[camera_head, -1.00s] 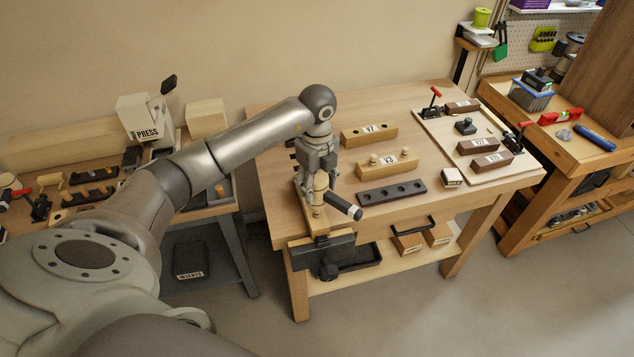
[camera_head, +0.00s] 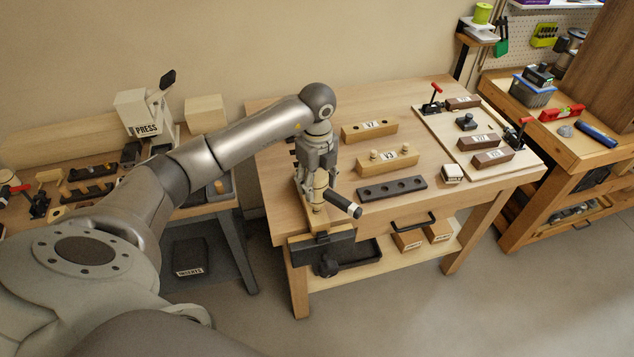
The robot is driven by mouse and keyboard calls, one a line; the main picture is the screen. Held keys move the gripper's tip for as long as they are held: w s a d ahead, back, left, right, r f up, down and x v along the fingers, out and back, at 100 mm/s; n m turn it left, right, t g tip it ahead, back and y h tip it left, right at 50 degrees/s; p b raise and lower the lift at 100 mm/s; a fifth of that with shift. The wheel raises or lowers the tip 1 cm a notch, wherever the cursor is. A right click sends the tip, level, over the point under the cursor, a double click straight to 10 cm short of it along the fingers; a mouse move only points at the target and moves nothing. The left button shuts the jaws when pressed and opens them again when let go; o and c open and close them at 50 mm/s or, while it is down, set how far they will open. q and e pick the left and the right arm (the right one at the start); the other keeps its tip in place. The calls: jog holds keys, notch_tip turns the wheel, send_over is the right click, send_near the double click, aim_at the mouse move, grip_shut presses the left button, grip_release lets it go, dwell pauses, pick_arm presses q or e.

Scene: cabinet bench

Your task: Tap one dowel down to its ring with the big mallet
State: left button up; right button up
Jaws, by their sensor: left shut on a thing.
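My left gripper (camera_head: 318,172) points down at the left front of the workbench and is shut on the big mallet (camera_head: 343,204). The mallet's pale body is between and below the fingers, and its dark cylindrical end sticks out to the right. Below it, a light wood piece with a dowel (camera_head: 318,209) sits at the vise (camera_head: 322,250). I cannot tell whether the mallet touches the dowel, and the ring is too small to make out. A wooden block marked V3 (camera_head: 388,161) holds two light dowels. My right gripper is out of view.
A dark strip with several holes (camera_head: 391,189) and a block marked V7 (camera_head: 369,132) lie on the workbench (camera_head: 285,105). A board with dark blocks and red clamps (camera_head: 437,125) is at the right. The PRESS machine (camera_head: 143,115) stands on the left table.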

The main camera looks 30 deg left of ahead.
pick_arm(q)
jog(key=shift+r, duration=0.15)
dwell(0.3)
notch_tip(320, 180, down, 3)
jog(key=shift+r+b, duration=0.1)
jog(key=shift+b, duration=1.1)
jog(key=shift+r, duration=0.1)
jog(key=shift+r+p, duration=0.9)
jog(key=shift+r, duration=0.1)
